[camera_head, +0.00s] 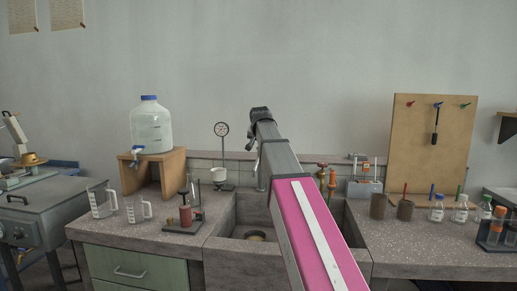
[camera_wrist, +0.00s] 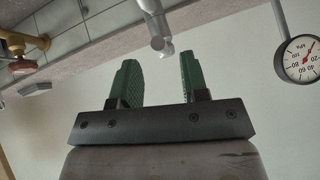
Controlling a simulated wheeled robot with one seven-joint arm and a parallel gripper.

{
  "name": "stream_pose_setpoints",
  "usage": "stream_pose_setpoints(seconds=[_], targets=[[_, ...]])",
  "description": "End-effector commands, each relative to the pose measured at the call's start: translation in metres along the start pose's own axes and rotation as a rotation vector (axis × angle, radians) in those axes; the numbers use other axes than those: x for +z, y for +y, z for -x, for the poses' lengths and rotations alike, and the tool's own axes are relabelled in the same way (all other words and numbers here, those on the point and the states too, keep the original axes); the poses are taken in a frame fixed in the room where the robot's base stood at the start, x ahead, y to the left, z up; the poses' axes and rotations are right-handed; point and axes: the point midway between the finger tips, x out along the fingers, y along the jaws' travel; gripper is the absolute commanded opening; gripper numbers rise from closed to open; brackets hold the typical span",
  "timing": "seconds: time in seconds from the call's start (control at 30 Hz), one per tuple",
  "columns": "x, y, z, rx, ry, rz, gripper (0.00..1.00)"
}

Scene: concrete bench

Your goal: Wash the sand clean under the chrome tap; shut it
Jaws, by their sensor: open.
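The chrome tap (camera_head: 262,182) stands behind the sink, mostly hidden by my arm. In the wrist view a chrome spout (camera_wrist: 157,30) shows at the top, just beyond and between my fingertips, not visibly touched. My gripper (camera_head: 260,112) is raised over the back of the sink, near the wall. In the wrist view its two green fingers (camera_wrist: 160,65) are apart with nothing between them. The tap's handle is not clear.
A brass tap with a red handle (camera_head: 322,172) stands right of my arm. A round gauge (camera_head: 221,129) on a stem stands left of it. Beakers (camera_head: 102,203) and a burette-like stand (camera_head: 185,212) occupy the left bench; bottles (camera_head: 437,210) occupy the right.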

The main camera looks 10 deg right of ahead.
Motion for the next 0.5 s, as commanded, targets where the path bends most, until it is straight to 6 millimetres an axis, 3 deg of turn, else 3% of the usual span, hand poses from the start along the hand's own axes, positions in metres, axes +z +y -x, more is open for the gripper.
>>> stream_pose_setpoints(seconds=[0.2, 0.5], targets=[[0.001, 0.0, 0.036, -0.001, 0.002, 0.0, 0.41], [0.0, 0.0, 0.052, 0.0, 0.0, 0.0, 0.41]])
